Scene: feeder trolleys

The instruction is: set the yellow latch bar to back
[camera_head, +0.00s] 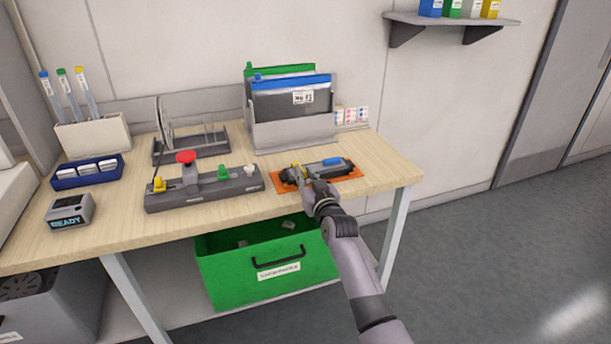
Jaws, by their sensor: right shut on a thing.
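A dark grey device (325,167) with a blue part (333,161) lies on an orange mat (346,178) near the table's front right. The yellow latch bar (296,168) shows as a small yellow piece at the device's left end, mostly covered by my gripper. My right gripper (302,177) reaches in from the lower right and is shut on the yellow latch bar. The bar's exact position is hard to tell behind the fingers. My left gripper is not in view.
Behind are a file holder (293,133) and a rack (192,148). A green bin (235,277) sits under the table. The table's right corner is clear.

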